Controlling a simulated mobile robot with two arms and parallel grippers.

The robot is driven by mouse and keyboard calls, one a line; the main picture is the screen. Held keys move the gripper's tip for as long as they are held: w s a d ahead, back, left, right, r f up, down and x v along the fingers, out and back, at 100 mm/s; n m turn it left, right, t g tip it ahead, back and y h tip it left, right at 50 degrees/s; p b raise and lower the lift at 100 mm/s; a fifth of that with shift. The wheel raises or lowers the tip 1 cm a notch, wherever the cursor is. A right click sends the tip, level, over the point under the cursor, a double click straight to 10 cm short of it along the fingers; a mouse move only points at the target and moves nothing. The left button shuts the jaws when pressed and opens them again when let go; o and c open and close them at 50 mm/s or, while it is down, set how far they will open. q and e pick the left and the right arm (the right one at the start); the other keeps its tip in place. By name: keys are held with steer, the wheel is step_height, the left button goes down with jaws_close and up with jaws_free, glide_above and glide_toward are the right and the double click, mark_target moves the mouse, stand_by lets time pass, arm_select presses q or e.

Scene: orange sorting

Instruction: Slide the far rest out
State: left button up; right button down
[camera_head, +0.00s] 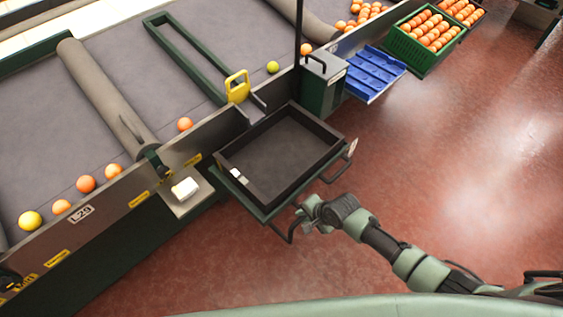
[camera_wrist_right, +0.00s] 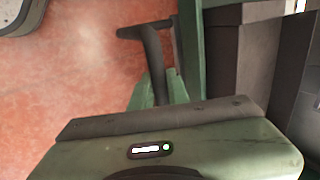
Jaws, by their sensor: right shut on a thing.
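A shallow dark tray (camera_head: 325,150) with a green outer edge sticks out from the side of the belt. My left gripper is not in view.
The grey belt (camera_head: 215,120) carries several oranges and a yellow-green fruit (camera_head: 272,67). A green box (camera_head: 322,85) and a blue slatted rack (camera_head: 374,73) stand beyond the tray. Green crates (camera_head: 422,58) of oranges stand farther back. Red floor (camera_head: 455,150) is clear at right.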

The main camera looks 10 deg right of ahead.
steer(key=s+d+p, duration=0.5)
steer(key=s+d, duration=0.1)
steer(key=s, duration=0.2)
steer(key=shift+s+d, duration=0.2)
steer(key=shift+d, duration=0.1)
steer(key=c, duration=1.7)
jaws_free()
steer(key=shift+s+d+f, duration=0.1)
steer(key=o, duration=0.7)
